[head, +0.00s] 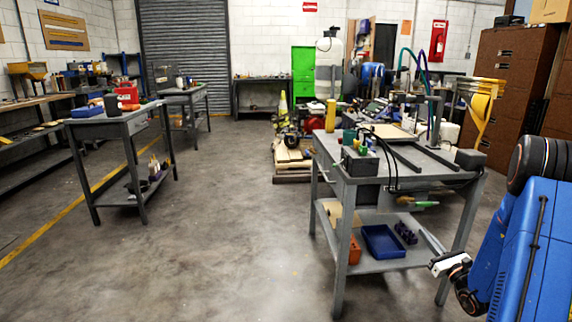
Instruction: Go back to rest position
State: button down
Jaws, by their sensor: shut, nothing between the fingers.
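My gripper (434,243) is at the lower right, at the end of my folded blue arm. It is small in this view, and its fingers look shut with nothing between them. It appears in front of the right leg area of the near grey workbench (442,153). I cannot tell whether any gap separates it from the bench.
The near bench holds a dark box, cables and tools on top, and a blue tray (383,241) on its lower shelf. Another grey bench (107,122) stands at the left. The concrete floor (225,190) between them is clear. Brown cabinets (507,85) stand behind at right.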

jog(key=s+a+r+n+g+y, duration=0.25)
jog(key=a+r+n+y, duration=0.2)
jog(key=a, duration=0.55)
jog(key=s+a+r+n+g+y, duration=0.2)
jog(key=a+r+n+g+y, duration=0.25)
jog(key=a, duration=0.45)
jog(key=s+a+r+n+g, duration=0.3)
jog(key=s+a+n+g, duration=0.55)
jog(key=s+a, duration=0.6)
jog(key=s+a+f+n+g+h, duration=0.2)
jog(key=s+n+g+h, duration=0.35)
jog(key=s, duration=0.95)
jog(key=s+d+r+n+t+h, duration=0.2)
jog(key=s+d+n+t+h, duration=0.3)
jog(key=s+d+n+h, duration=0.2)
jog(key=shift+s+d+r+n+t+h, duration=0.15)
jog(key=shift+s+d+n+t+h, duration=0.2)
jog(key=shift+d+n, duration=0.85)
